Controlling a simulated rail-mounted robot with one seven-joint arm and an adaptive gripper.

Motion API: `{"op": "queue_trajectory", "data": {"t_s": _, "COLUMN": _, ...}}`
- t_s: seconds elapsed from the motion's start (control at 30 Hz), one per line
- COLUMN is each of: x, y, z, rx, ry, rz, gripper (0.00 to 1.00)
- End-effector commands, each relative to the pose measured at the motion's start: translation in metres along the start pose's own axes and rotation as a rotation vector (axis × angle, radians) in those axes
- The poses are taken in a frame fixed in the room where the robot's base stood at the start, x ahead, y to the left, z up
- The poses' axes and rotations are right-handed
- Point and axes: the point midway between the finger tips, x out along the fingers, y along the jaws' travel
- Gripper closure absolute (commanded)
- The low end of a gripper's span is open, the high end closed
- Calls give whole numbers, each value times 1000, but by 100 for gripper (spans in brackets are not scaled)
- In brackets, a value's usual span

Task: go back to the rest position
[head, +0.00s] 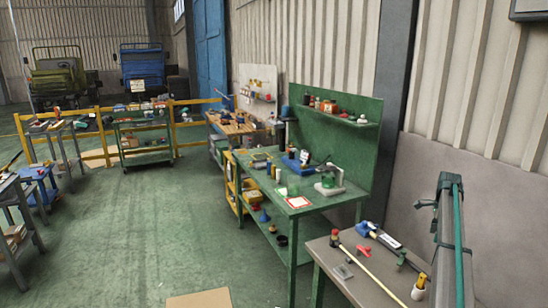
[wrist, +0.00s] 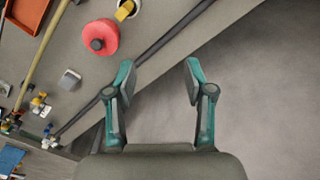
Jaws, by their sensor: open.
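My gripper (wrist: 160,80) shows in the wrist view, with its two teal and grey fingers spread apart and nothing between them. The left finger is over or near a grey table top (wrist: 110,62) and its long edge. The right finger is over a plain grey surface (wrist: 255,90) beyond that edge. I cannot tell the height of the fingers above either. I cannot make out my gripper in the head view.
The wrist view shows a red round object (wrist: 99,38), a small grey block (wrist: 70,79), a dark rod (wrist: 165,38) and an orange tray (wrist: 25,14). In the head view, a cluttered green workbench (head: 322,204) stands mid-right. Open green floor (head: 150,230) lies to its left.

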Motion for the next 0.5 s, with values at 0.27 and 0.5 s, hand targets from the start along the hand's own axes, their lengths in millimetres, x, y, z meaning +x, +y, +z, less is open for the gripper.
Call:
{"op": "queue_trajectory", "data": {"t_s": 0.27, "x": 53, "y": 38, "z": 68, "rx": -205, "ry": -1, "rz": 1, "gripper": 47}}
{"op": "queue_trajectory", "data": {"t_s": 0.5, "x": 124, "y": 110, "z": 162, "rx": -529, "ry": -1, "rz": 2, "gripper": 47}}
